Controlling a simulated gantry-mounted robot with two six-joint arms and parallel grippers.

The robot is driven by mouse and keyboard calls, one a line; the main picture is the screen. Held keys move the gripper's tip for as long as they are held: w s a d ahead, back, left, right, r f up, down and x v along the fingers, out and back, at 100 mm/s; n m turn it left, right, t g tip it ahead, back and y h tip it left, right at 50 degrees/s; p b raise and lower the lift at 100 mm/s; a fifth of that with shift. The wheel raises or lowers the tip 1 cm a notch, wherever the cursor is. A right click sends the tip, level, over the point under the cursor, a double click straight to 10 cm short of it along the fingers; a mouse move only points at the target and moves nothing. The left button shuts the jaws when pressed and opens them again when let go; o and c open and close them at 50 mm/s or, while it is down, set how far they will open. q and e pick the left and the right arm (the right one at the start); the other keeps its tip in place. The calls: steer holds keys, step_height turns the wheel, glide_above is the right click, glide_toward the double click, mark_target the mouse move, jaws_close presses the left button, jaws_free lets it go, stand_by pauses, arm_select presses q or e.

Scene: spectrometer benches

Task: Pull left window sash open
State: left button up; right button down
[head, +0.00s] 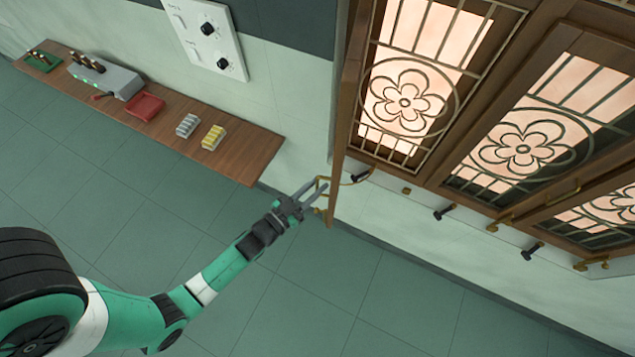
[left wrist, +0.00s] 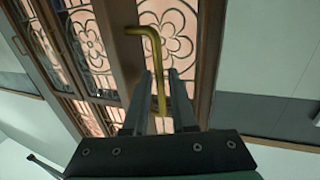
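The left window sash (head: 344,112) is a brown wooden panel seen almost edge-on, standing swung out from the window frame. In the left wrist view the sash (left wrist: 126,40) shows its wood and lattice side. A bent brass handle (left wrist: 157,68) is on it; it also shows in the head view (head: 321,186). My left gripper (head: 318,187) is at the sash's lower end, with its fingers on either side of the handle. In the left wrist view the fingers (left wrist: 161,74) are apart, with narrow gaps beside the handle bar. My right gripper is not in view.
Lattice panels with flower patterns (head: 405,97) fill the window at the right. Dark-tipped brass stays (head: 443,211) stick out below it. A wooden shelf (head: 240,165) with a red tray (head: 146,106) and small blocks runs along the wall at left. The floor below is clear.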

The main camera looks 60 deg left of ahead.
arm_select(q)
steer(key=s+d, duration=0.2)
steer(key=s, duration=0.8)
steer(key=shift+s+p, duration=0.35)
steer(key=shift+s, duration=0.05)
